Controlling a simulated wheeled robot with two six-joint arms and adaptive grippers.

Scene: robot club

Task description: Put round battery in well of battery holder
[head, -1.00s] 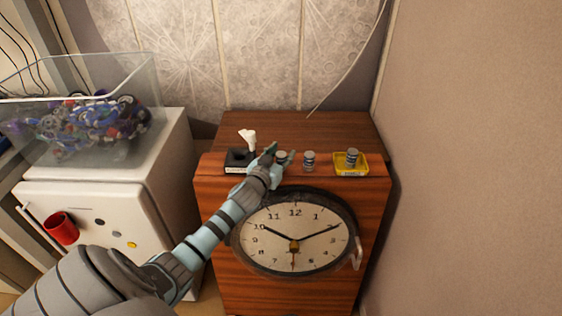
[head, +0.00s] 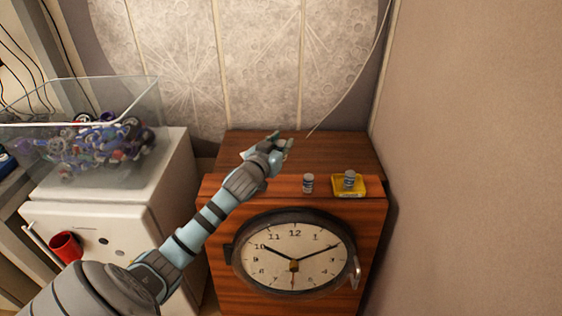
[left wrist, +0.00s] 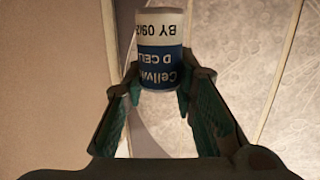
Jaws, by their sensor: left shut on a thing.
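My left gripper (head: 283,145) is raised above the top of the wooden clock cabinet. In the left wrist view, its fingers (left wrist: 160,88) are shut on a round battery (left wrist: 160,45), blue and white with a "D CELL" label. The held battery is hard to make out in the head view. A second round battery (head: 308,183) stands upright on the cabinet's front edge. A third (head: 349,179) stands in a shallow yellow tray (head: 341,192) to its right. The black block seen earlier is hidden behind my left arm, so I cannot tell which one is the battery holder. My right gripper is not in view.
The wooden cabinet (head: 345,155) has clear room behind the batteries. A round clock face (head: 296,258) is on its front. To the left, a clear bin (head: 60,175) of colourful parts stands on a white fridge (head: 170,175). A wall closes off the right.

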